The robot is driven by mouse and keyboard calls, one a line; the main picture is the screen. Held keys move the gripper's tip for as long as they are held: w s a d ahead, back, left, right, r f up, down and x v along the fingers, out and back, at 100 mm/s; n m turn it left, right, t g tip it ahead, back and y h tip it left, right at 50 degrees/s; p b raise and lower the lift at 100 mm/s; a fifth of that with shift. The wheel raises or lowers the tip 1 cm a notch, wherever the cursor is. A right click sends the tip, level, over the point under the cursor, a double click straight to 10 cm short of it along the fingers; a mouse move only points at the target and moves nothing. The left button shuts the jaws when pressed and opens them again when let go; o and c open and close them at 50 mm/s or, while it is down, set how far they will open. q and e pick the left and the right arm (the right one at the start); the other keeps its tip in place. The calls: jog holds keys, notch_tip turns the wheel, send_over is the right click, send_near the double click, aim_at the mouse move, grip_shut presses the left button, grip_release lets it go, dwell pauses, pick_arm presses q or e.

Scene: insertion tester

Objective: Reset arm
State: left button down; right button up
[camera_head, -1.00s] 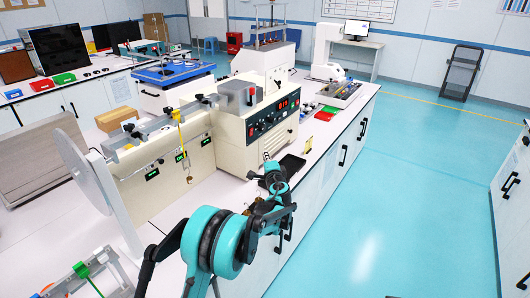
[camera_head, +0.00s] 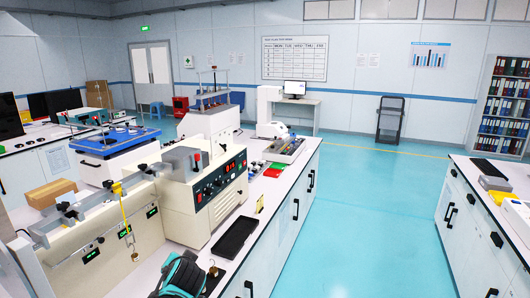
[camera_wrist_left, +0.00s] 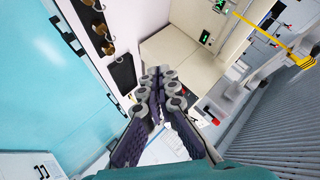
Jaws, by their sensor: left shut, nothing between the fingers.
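My left gripper (camera_wrist_left: 162,88) shows in the left wrist view with its grey-jointed, dark-padded fingers together and nothing between them. It is over the bench area, with the cream tester body (camera_wrist_left: 182,48) beyond it. My right gripper is in neither view.
A black tray (camera_head: 236,237) lies on the bench right of the tester, with a brass weight (camera_head: 213,268) near my arm. Several brass weights (camera_wrist_left: 98,28) show in the wrist view. The blue floor aisle (camera_head: 350,200) between the benches is clear.

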pick_arm(q)
jog(key=s+d+f+n+g+h, duration=0.1)
jog(key=s+d+f, duration=0.1)
jog(key=s, duration=0.6)
jog(key=s+d+f+n+g+h, duration=0.1)
jog(key=s+d+f+h, duration=0.1)
jog(key=s+f, duration=0.2)
jog(key=s+d+f+n+g+h, duration=0.1)
jog(key=s+d+f+n+h, duration=0.1)
jog(key=s, duration=0.9)
jog(key=shift+s+d+f, duration=0.25)
jog(key=shift+s+f, duration=0.1)
jog(key=shift+f, duration=0.25)
